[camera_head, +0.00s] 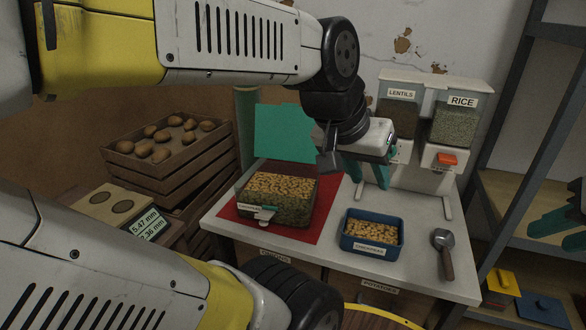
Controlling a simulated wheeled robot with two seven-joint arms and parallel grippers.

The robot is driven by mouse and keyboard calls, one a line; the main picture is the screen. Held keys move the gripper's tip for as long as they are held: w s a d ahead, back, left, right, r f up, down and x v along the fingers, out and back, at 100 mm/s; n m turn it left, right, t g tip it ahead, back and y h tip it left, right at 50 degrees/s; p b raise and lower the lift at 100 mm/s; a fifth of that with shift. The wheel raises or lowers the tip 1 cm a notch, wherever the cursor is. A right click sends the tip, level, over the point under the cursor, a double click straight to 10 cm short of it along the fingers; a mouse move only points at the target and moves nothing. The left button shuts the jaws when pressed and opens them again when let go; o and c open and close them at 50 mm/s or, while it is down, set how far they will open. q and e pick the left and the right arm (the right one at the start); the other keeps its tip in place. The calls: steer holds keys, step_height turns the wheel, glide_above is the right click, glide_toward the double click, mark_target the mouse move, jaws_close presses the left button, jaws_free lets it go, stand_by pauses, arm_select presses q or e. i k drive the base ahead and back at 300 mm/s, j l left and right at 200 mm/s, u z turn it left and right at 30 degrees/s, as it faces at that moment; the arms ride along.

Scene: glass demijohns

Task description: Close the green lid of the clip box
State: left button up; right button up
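The clip box (292,210) is a see-through box full of pale chickpea-like pieces, standing on a red mat (228,215). Its green lid (283,133) stands up at the box's back edge, open. A light clip with a green part shows at the box's front. My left gripper (371,184) has green fingers pointing down, apart and empty. It is to the right of the lid and box, above the table and touching neither. My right gripper (547,237) is at the far right edge, partly cut off, its green fingers apart, far from the box.
A blue tub (347,243) of chickpeas and a metal scoop (443,245) stand right of the box on the white table (415,278). Lentil and rice dispensers (458,122) stand behind. A potato crate (150,176) and a scale (120,215) are at left.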

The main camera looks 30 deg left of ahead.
mark_target(282, 132)
steer(key=u, duration=1.4)
